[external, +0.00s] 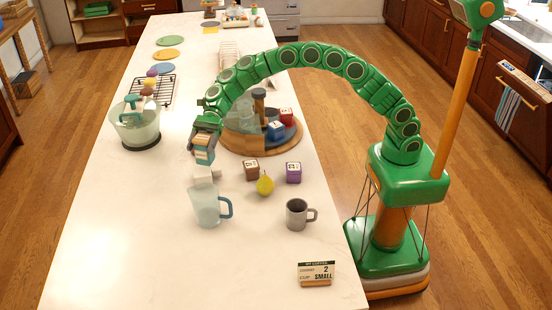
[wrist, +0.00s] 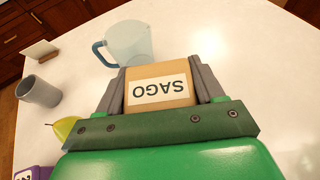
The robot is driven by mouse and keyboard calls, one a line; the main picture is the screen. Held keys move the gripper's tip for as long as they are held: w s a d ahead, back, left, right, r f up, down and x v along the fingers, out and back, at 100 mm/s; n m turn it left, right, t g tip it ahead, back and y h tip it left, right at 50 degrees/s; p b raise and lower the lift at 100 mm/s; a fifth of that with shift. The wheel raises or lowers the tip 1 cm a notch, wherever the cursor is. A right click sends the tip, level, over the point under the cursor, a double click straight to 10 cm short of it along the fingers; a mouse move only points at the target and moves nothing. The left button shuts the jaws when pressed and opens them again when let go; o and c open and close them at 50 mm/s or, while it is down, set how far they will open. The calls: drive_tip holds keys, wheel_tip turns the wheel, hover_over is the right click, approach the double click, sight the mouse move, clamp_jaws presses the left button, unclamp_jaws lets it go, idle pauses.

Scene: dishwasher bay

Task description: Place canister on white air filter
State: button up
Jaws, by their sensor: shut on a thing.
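My gripper (external: 203,156) is shut on a small tan canister (wrist: 160,91) labelled SAGO, upside down in the wrist view. One grey finger lies along each side of it. I cannot tell whether the two touch. In the wrist view no white filter shows; the canister and gripper block part of the counter.
A clear pitcher (external: 208,205) with a blue handle stands close in front of the block. A grey mug (external: 297,214), yellow pear (external: 265,185), brown box (external: 251,169) and purple box (external: 293,172) are to the right. A glass bowl (external: 136,125) is at left. Front-left counter is clear.

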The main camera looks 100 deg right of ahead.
sight(201, 156)
drive_tip(key=shift+w+f, duration=0.2)
drive_tip(key=shift+f, duration=1.45)
drive_tip(key=shift+f, duration=0.1)
drive_tip(key=o, duration=1.2)
